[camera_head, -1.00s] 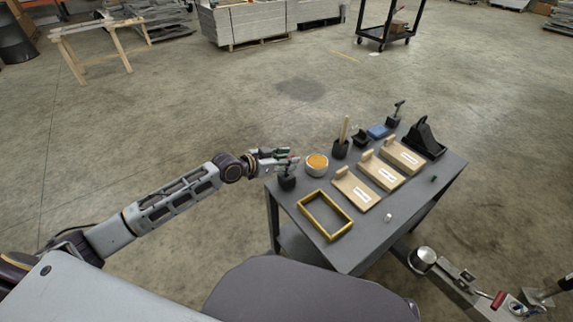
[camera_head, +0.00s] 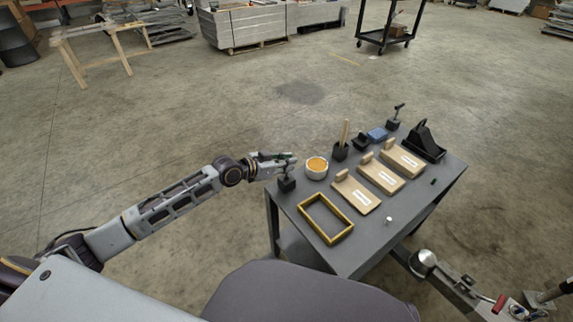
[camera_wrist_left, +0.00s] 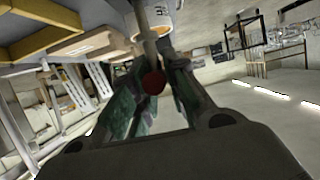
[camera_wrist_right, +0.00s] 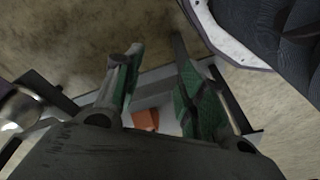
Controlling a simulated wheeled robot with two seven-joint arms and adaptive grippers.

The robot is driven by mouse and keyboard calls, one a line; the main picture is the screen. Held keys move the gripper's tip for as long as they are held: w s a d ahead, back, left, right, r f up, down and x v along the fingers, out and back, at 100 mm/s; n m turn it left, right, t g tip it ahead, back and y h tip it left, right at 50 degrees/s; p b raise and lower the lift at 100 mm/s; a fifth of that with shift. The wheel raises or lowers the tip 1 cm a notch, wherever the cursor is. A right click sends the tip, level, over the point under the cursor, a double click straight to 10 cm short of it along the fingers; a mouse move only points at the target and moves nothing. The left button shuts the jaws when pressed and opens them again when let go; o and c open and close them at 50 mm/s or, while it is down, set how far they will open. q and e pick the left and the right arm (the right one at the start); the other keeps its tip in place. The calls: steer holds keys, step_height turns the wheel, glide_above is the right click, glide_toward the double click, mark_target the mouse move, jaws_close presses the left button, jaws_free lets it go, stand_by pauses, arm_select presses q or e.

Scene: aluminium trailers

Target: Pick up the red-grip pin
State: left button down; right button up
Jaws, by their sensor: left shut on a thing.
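My left gripper (camera_head: 286,160) is at the far left corner of the grey table, just above a small black block stand (camera_head: 287,184). In the left wrist view its green-padded fingers (camera_wrist_left: 153,85) are shut on the red-grip pin, whose round red end (camera_wrist_left: 153,82) shows between them. A grey shaft runs up from the red end. The fingers hide much of the pin, and I cannot tell whether it still touches the stand.
The grey table (camera_head: 355,245) holds a yellow frame (camera_head: 325,218), an orange-filled cup (camera_head: 316,168), several labelled wooden blocks (camera_head: 357,192) and a black cup (camera_head: 340,150) with a stick.

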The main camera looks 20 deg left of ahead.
arm_select(q)
steer(key=shift+r, duration=0.35)
steer(key=shift+r+p, duration=1.15)
steer(key=shift+r, duration=3.55)
arm_select(e)
step_height(320, 180, down, 7)
steer(key=d, duration=0.1)
steer(key=shift+s+d+f, duration=0.2)
steer(key=shift+s+d, duration=0.1)
steer(key=shift+d, duration=0.05)
arm_select(q)
steer(key=shift+d, duration=0.1)
